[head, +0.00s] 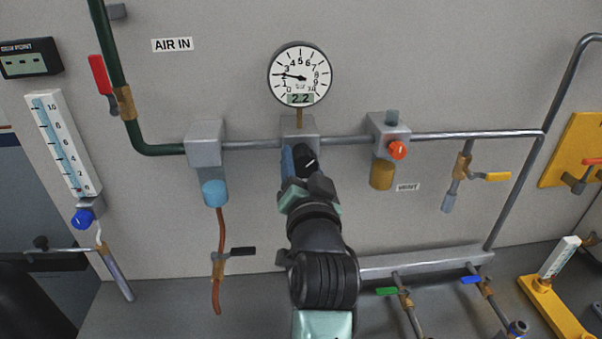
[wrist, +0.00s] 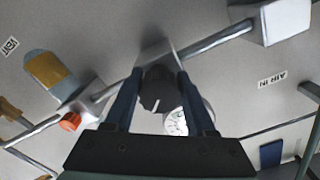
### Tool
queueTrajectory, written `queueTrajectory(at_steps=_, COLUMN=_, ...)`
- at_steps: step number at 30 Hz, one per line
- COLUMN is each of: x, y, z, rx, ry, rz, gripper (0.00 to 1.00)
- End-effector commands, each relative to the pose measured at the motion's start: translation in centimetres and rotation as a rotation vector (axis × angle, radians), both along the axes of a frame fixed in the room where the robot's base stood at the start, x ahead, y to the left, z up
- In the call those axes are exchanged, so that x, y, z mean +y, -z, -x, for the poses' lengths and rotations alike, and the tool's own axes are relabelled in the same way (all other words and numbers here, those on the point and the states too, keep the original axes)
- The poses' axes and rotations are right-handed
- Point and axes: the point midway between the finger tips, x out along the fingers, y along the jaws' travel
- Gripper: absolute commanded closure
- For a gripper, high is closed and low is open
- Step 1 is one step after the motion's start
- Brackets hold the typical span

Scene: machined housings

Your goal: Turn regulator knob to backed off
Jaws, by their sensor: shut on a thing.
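The black regulator knob (head: 306,157) sits on the front of a grey regulator block (head: 299,126) below the round gauge (head: 300,73). A white mark shows on the knob. The gauge's digital readout shows 2.2, with its needle pointing left. My gripper (head: 298,162) is at the knob, shut on it. In the wrist view, the blue fingers of my gripper (wrist: 158,88) stand on both sides of the dark knob (wrist: 157,92). The gauge (wrist: 176,121) is partly hidden behind a finger there.
A grey pipe runs left to a block with a blue bowl (head: 214,193) and right to a block with an orange knob (head: 398,150). A red-handled valve (head: 100,75) is at upper left. A manifold (head: 425,262) lies low on the right.

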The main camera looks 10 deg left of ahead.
Motion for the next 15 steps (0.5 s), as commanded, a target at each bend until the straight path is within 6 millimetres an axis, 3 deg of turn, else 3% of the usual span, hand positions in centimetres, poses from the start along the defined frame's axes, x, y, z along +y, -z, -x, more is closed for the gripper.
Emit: queueTrajectory(at_steps=15, x=-0.29, y=0.47, z=-0.08, rx=-0.124, ry=0.000, rz=0.469, gripper=1.00)
